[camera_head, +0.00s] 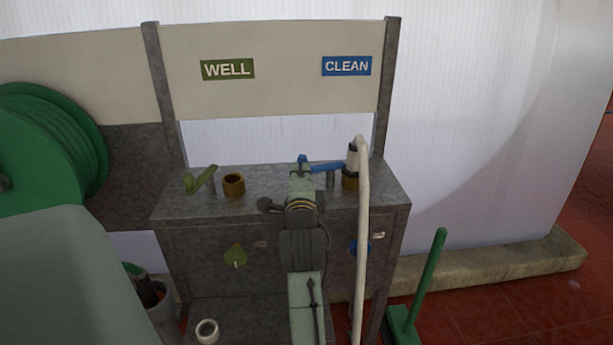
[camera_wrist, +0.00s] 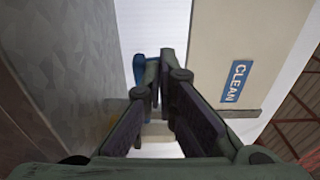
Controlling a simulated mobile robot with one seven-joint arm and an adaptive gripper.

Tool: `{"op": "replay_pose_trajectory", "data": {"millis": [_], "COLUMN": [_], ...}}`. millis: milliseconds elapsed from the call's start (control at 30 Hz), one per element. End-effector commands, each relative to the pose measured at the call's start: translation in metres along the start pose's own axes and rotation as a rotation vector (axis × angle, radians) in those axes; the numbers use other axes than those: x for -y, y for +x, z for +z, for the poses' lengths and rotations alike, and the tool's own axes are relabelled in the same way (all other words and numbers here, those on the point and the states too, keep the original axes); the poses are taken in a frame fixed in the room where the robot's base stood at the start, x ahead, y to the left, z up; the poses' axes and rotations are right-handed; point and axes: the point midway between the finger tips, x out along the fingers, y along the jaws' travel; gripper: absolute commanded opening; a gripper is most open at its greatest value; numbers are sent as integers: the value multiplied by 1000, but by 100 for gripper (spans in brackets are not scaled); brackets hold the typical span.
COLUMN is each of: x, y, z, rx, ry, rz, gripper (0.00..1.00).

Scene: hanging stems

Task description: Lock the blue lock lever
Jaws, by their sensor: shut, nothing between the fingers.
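The blue lock lever (camera_head: 326,168) is on the grey bench top under the CLEAN sign, near a short grey post. It points toward the white hose fitting (camera_head: 351,165) at its right. My arm reaches up in front of its left end and hides part of it. In the wrist view my gripper (camera_wrist: 158,66) is shut and empty, its fingertips close together. A blue piece, apparently the lever (camera_wrist: 138,68), shows just beyond and left of the fingertips. Whether they touch it I cannot tell.
A green lever (camera_head: 203,179) and an empty brass socket (camera_head: 234,185) stand at the bench's left under the WELL sign. A white hose (camera_head: 362,240) hangs down right of my arm.

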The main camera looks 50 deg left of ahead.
Motion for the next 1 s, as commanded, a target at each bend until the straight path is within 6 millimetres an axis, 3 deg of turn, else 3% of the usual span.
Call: {"op": "replay_pose_trajectory", "data": {"millis": [1000], "x": [0], "y": [9], "z": [4], "rx": [0], "ry": [0], "rz": [0], "gripper": [0]}}
